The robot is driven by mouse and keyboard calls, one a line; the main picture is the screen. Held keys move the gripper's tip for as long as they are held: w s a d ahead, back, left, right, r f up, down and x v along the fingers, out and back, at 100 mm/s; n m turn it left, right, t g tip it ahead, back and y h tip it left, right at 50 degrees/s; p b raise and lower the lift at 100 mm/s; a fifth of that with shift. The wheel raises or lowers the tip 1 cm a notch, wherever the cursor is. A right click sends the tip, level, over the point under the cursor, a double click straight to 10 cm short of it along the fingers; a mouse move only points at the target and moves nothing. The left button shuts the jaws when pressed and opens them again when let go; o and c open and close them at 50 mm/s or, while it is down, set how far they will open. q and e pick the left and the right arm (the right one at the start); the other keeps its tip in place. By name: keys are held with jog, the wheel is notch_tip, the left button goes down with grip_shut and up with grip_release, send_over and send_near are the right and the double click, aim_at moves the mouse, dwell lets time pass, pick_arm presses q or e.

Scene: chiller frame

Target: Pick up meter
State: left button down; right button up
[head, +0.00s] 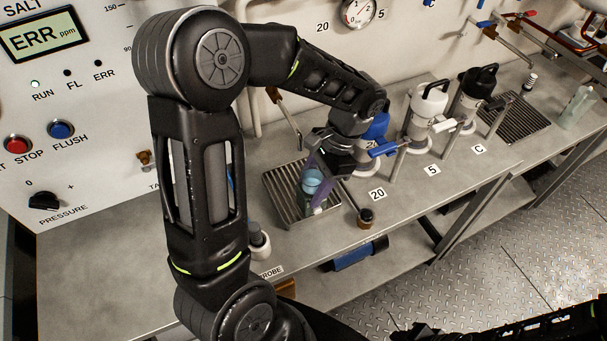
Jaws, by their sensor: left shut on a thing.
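My left gripper (314,184) is over the slatted drip tray (281,192) at the middle of the bench. It is shut on a light-blue cup-like container (312,177), with purple parts on either side of it. The container's lower part is hard to make out. I cannot tell which thing is the meter. A grey and white upright piece (259,242) stands by the PROBE label, partly hidden by my left arm. My right arm enters at the bottom right; its gripper (416,332) is dark and cut by the frame edge.
Blue (378,127), white (429,103) and black (478,84) canisters stand in a row behind valves. A small dark cap (366,217) sits near the front edge. A wall panel (43,40) reads ERR. A clear bottle (577,105) stands far right.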

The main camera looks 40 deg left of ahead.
pick_arm(q)
jog(key=s+d+b, duration=0.2)
jog(key=s+d, duration=0.3)
jog(key=d, duration=0.5)
jog(key=shift+s+d, duration=0.15)
dwell(0.4)
